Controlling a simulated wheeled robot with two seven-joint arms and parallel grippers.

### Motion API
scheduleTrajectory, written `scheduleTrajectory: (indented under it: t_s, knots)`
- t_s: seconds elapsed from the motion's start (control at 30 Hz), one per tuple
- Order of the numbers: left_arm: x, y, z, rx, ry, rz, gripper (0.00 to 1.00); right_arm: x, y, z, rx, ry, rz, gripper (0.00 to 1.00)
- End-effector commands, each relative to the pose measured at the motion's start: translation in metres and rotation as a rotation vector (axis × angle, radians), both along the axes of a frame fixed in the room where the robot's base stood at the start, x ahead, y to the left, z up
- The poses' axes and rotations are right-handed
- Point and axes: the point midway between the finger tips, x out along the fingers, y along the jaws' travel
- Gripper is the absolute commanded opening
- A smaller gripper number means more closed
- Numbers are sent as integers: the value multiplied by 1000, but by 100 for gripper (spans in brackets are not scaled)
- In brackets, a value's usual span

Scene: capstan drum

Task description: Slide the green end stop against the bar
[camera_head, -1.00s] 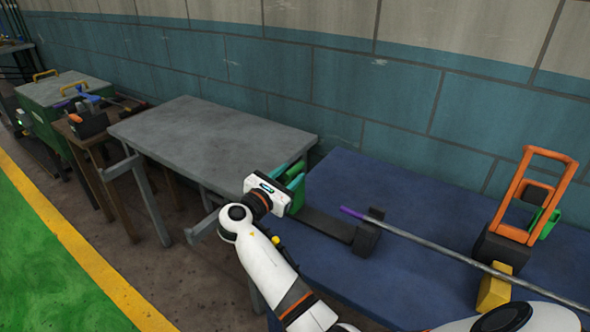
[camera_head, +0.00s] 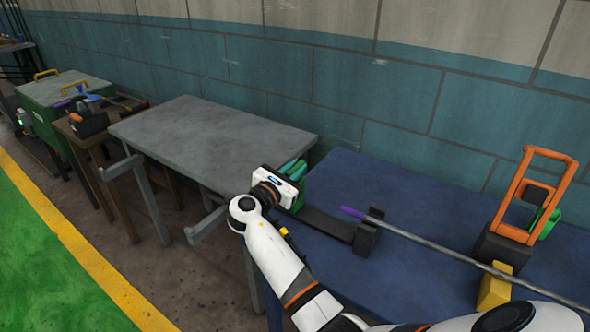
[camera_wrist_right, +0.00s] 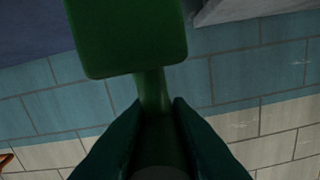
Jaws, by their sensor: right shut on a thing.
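The green end stop (camera_head: 301,194) is at the left end of a dark flat rail (camera_head: 322,223) on the blue table. My right gripper (camera_head: 294,170) is at it, partly hiding it. The right wrist view shows the stop's green block (camera_wrist_right: 128,38) and its stem (camera_wrist_right: 153,92), with the fingers (camera_wrist_right: 160,118) shut on the stem. The bar (camera_head: 435,245) is a long grey rod with a purple left end (camera_head: 352,212). It rests across a dark notched block (camera_head: 368,232) and a yellow block (camera_head: 495,287). A gap separates the stop from the purple end. My left gripper is not in view.
An orange frame (camera_head: 531,190) on a dark base and a green piece (camera_head: 545,222) stand behind the bar's right part. A grey table (camera_head: 205,140) stands at left, and a wall runs behind.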

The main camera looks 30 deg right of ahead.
Motion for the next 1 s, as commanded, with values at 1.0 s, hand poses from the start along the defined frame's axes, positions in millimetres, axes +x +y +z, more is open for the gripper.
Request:
scheduleTrajectory:
  t_s: [1.0]
  knots:
    - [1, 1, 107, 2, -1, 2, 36, -130, -54, -1, 2, -1, -2, 0]
